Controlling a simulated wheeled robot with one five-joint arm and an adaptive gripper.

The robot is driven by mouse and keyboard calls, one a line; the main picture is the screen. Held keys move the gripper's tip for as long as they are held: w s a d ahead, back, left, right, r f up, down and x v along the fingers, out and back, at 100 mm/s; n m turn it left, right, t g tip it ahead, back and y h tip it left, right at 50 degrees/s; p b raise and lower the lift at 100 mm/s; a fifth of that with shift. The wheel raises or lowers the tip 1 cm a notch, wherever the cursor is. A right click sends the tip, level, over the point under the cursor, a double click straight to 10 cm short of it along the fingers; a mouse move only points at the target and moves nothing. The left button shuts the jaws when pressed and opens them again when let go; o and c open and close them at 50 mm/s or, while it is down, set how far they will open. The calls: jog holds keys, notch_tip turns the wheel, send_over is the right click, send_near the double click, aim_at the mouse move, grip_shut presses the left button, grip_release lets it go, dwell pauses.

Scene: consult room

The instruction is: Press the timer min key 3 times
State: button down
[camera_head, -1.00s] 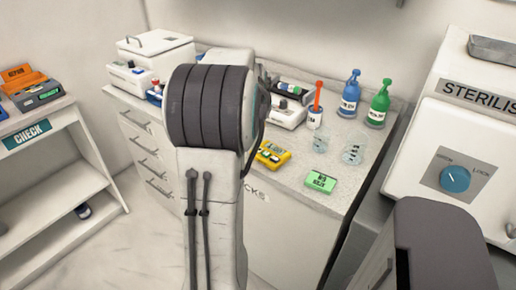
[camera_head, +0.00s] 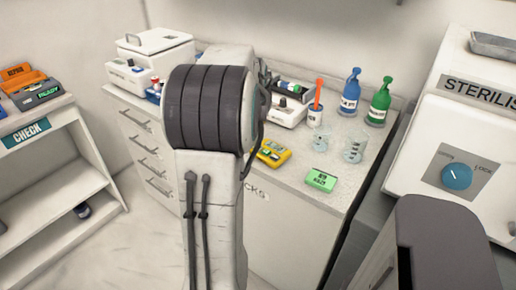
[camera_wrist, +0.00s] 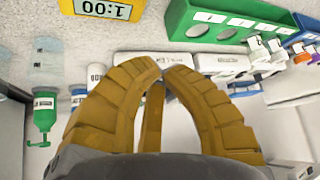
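The yellow timer (camera_head: 273,153) lies on the counter in the head view, partly hidden behind my arm. In the wrist view the timer (camera_wrist: 98,10) shows at the top edge, upside down, with its display reading 1:00. Its keys are outside that view, so I cannot see the min key. My gripper (camera_wrist: 162,66) has ochre fingers whose tips come together, with nothing seen between them. The fingertips appear apart from the timer in the picture. In the head view my gripper is hidden behind my arm.
A green box (camera_head: 321,181) lies near the counter's front edge. Two glass beakers (camera_head: 355,149), a blue bottle (camera_head: 350,95) and a green bottle (camera_head: 380,103) stand behind it. The steriliser (camera_head: 440,130) is at the right. A shelf (camera_head: 50,165) stands at the left.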

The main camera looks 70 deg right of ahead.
jog(key=b, duration=0.3)
send_over(258, 147)
jog(key=d, duration=0.1)
jog(key=f, duration=0.5)
jog(key=shift+w+d+f, duration=0.1)
jog(key=shift+w+f, duration=0.1)
jog(key=shift+w, duration=0.15)
jog(key=shift+f+b, duration=0.85)
jog(key=shift+b, duration=0.3)
jog(key=c, duration=1.9)
grip_release()
grip_shut()
jog(key=shift+f, duration=0.2)
jog(key=shift+f+b, duration=0.2)
jog(key=shift+b, duration=0.25)
